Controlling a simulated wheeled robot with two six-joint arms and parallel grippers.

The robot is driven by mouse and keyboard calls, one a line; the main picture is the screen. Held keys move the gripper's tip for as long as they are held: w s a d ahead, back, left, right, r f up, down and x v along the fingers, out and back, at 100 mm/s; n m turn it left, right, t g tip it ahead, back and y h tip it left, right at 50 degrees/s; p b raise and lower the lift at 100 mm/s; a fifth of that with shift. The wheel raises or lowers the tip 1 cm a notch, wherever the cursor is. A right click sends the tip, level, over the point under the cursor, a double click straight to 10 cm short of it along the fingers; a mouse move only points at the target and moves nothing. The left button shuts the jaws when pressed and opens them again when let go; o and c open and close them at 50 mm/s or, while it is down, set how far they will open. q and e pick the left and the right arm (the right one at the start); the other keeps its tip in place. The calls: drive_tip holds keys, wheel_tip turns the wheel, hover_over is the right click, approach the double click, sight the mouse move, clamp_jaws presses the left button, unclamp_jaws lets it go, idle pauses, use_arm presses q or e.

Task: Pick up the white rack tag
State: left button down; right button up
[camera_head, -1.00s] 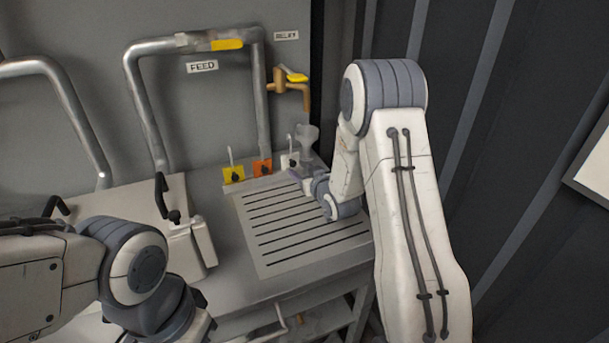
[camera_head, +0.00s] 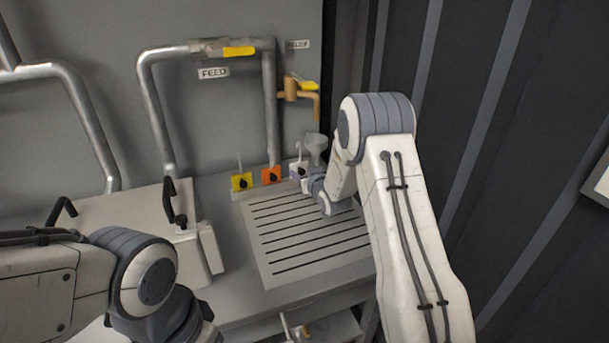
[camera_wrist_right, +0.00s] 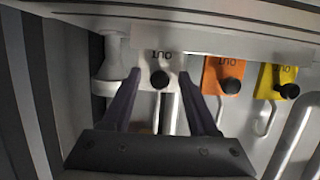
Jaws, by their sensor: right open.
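The white rack tag (camera_head: 299,167) stands at the right end of the row of tags behind the slotted plate. In the right wrist view the white tag (camera_wrist_right: 170,62) carries a black knob and dark lettering that appears upside down. My right gripper (camera_wrist_right: 159,70) is open, with its two dark fingers on either side of the tag and its knob. I cannot tell whether the fingers touch it. In the head view my right gripper (camera_head: 304,178) is at the tag, partly hidden by its wrist. My left arm shows at lower left, its fingers out of view.
An orange tag (camera_head: 271,175) and a yellow tag (camera_head: 242,182) stand left of the white one. A clear funnel-like cup (camera_head: 315,146) stands close behind, below a brass tap (camera_head: 302,90). The slotted plate (camera_head: 262,262) is bare. Grey pipes (camera_head: 270,110) rise behind.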

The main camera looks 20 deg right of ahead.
clamp_jaws()
drive_tip(key=shift+r, duration=0.15)
wheel_tip(320, 180, up, 4)
drive_tip(key=p, duration=0.2)
drive_tip(key=shift+r+p, duration=0.15)
drive_tip(key=shift+p, duration=0.25)
idle(0.4)
